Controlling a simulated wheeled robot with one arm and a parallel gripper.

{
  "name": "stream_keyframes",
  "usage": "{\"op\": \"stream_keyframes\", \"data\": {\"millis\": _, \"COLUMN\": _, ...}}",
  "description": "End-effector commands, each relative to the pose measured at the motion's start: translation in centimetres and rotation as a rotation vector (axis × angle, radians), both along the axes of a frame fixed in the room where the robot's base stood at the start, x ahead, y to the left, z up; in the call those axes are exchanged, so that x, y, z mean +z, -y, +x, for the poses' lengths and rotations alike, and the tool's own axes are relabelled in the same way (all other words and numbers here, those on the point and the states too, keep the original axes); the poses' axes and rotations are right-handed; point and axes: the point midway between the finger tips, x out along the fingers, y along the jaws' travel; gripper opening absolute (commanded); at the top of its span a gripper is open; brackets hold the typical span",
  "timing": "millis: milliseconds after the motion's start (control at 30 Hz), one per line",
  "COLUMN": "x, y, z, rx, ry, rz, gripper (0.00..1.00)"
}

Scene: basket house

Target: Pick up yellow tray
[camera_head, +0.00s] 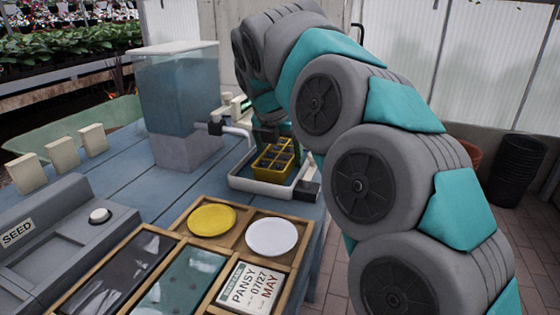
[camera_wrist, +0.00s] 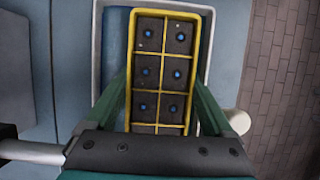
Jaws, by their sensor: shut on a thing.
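The yellow tray (camera_head: 273,162) has several square cells of dark soil. In the head view it is at or just above a white-rimmed basin on the blue table; I cannot tell whether it touches the basin. In the wrist view the yellow tray (camera_wrist: 162,62) lies between the two green fingers of my gripper (camera_wrist: 160,100), with a blue dot in each visible cell. My gripper is shut on the tray's sides. In the head view my gripper (camera_head: 272,138) is above the tray, partly hidden by my arm. The tray's near end is hidden in the wrist view.
The white basin (camera_head: 240,184) stands under a pipe from a clear water tank (camera_head: 178,90). A wooden organizer (camera_head: 312,228) holds a yellow disc (camera_head: 212,220), a white disc (camera_head: 272,237) and a PANSY card (camera_head: 246,287). A grey SEED box (camera_head: 60,235) stands at left.

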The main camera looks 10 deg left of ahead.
Motion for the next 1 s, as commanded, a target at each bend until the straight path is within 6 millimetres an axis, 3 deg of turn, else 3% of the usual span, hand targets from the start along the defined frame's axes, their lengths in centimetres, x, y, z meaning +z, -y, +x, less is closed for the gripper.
{"op": "stream_keyframes", "data": {"millis": 33, "x": 0.0, "y": 0.0, "z": 0.0, "rx": 0.000, "ry": 0.000, "rz": 0.000, "gripper": 0.44}}
{"op": "stream_keyframes", "data": {"millis": 300, "x": 0.0, "y": 0.0, "z": 0.0, "rx": 0.000, "ry": 0.000, "rz": 0.000, "gripper": 0.17}}
{"op": "stream_keyframes", "data": {"millis": 667, "x": 0.4, "y": 0.0, "z": 0.1, "rx": -0.001, "ry": 0.002, "rz": 0.001, "gripper": 0.16}}
{"op": "stream_keyframes", "data": {"millis": 1000, "x": 3.3, "y": 0.0, "z": 0.2, "rx": -0.003, "ry": 0.004, "rz": 0.003, "gripper": 0.16}}
